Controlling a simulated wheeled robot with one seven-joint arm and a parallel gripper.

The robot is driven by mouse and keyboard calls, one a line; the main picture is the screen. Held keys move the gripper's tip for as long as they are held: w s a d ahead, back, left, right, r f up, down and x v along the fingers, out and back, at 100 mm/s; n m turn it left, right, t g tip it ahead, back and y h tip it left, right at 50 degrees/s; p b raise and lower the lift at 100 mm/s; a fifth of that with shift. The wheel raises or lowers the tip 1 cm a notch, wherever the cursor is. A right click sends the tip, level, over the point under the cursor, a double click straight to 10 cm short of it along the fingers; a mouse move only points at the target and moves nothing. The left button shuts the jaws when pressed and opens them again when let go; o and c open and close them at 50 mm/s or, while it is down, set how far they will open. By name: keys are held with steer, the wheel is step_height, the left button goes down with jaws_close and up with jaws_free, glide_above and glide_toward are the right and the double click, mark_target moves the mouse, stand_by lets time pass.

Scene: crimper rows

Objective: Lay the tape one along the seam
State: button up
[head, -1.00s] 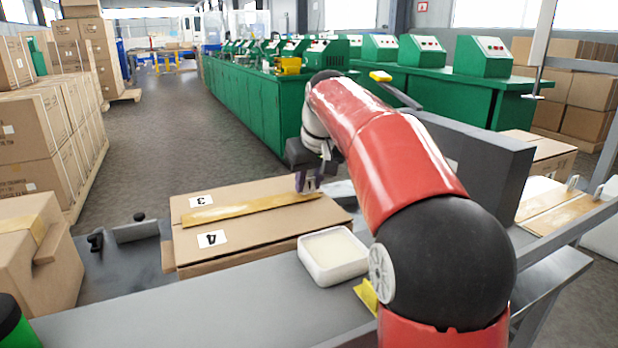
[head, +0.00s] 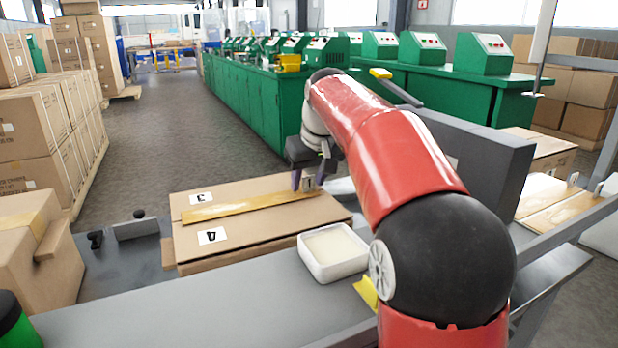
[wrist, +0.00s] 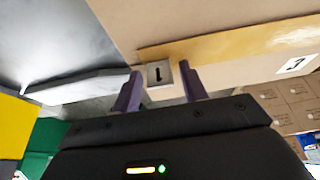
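The tape (head: 245,207), a glossy yellow-brown strip, lies flat along the top of a closed carton (head: 270,228), between the labels 3 (head: 212,197) and 4 (head: 212,236). I cannot tell whether a seam runs beneath it. A small grey tab marked 1 (wrist: 160,73) is at the tape's right end in the head view. My gripper (head: 307,184) is over that end. In the wrist view its purple fingers (wrist: 160,88) stand apart on either side of the tab, with a gap at each side. The tape (wrist: 235,48) also shows there.
A white tray (head: 333,270) stands in front of the carton on the grey bench (head: 200,312). More tape strips (head: 556,206) with upright tabs lie at the right. A grey upright panel (head: 490,165) stands behind my arm. Stacked cartons (head: 40,135) are at the left.

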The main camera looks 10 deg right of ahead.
steer(key=shift+o, duration=0.6)
steer(key=shift+r, duration=0.1)
steer(key=p+v, duration=0.1)
steer(key=v, duration=0.6)
steer(key=shift+r, duration=0.25)
steer(key=shift+s, duration=0.2)
